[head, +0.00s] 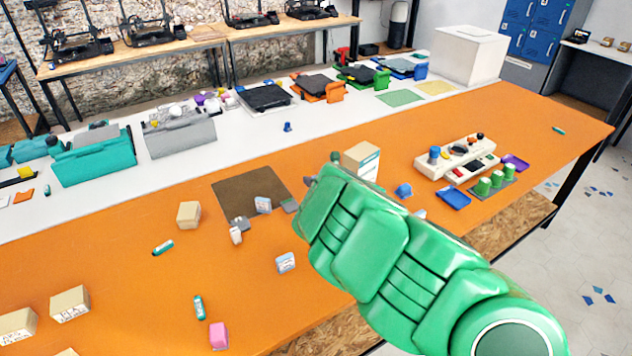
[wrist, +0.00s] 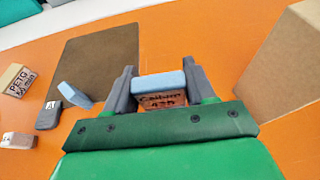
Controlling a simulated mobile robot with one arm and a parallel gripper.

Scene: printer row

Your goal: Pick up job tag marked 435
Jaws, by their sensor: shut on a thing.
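My gripper (wrist: 160,88) is shut on a small job tag (wrist: 160,84) with a light blue top and a brownish face. The tag's dark lettering is blurred; its lower line seems to read 435, but I cannot be sure. The tag sits between the two grey fingers. In the head view my green arm hides the held tag, and only dark finger parts show near the box. Other small tags are left of my gripper in the wrist view: a light blue one (wrist: 75,96), a grey one (wrist: 47,116) and a pinkish one (wrist: 18,140).
A brown mat (head: 236,188) lies on the orange table (head: 130,290). A cardboard box (head: 361,160) stands just beyond my gripper. A white and blue tag (head: 285,262) lies nearer. Several boxes are at left; a white rack (head: 428,166) and blue trays are at right.

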